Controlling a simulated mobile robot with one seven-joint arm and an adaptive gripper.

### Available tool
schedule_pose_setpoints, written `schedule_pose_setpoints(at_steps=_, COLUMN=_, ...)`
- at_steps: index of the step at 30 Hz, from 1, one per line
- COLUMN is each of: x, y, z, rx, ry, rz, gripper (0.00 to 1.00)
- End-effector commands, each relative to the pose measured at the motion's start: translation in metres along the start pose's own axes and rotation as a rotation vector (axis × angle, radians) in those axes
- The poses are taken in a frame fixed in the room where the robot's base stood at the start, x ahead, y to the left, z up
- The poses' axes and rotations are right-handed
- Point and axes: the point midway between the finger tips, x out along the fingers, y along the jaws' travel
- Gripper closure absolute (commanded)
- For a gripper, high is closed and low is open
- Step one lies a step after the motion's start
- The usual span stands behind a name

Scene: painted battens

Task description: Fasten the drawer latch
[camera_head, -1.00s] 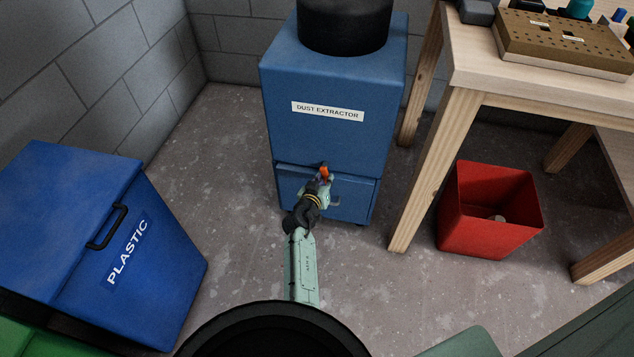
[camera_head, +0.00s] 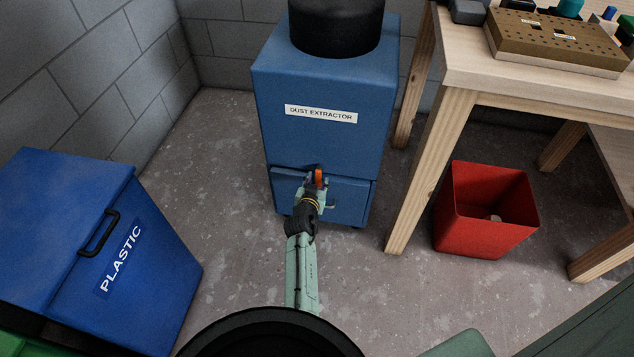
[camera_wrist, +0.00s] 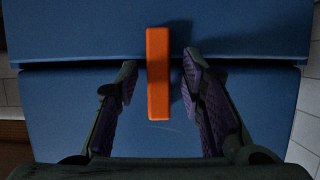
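The blue dust extractor (camera_head: 325,75) stands against the back wall, with a blue drawer (camera_head: 350,200) at its bottom. The drawer's front appears close to the cabinet above, with a dark seam between them. An orange latch (camera_head: 318,178) sits at the drawer's top edge. In the wrist view the latch (camera_wrist: 158,75) is an upright bar crossing the seam between cabinet and drawer (camera_wrist: 70,110). My gripper (camera_wrist: 160,75) is open, one finger on each side of the latch, with visible gaps to it. In the head view my gripper (camera_head: 315,186) partly hides the drawer front.
A blue plastic bin (camera_head: 150,240) stands at the left. A wooden workbench (camera_head: 470,75) stands at the right with a red open bin (camera_head: 465,235) beneath it. The concrete floor (camera_head: 240,250) around my arm is clear.

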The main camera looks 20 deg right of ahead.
Motion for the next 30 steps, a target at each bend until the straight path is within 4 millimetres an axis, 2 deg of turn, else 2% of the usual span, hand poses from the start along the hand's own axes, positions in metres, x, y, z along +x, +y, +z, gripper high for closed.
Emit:
schedule_pose_setpoints(at_steps=11, x=-0.002, y=0.001, z=-0.006, rx=0.000, ry=0.002, rz=0.002, gripper=0.62)
schedule_pose_setpoints(at_steps=24, x=-0.032, y=-0.001, z=-0.077, rx=0.001, ry=0.003, rz=0.000, gripper=0.62)
schedule_pose_setpoints(at_steps=30, x=-0.038, y=-0.002, z=-0.092, rx=0.000, ry=0.001, rz=0.000, gripper=0.62)
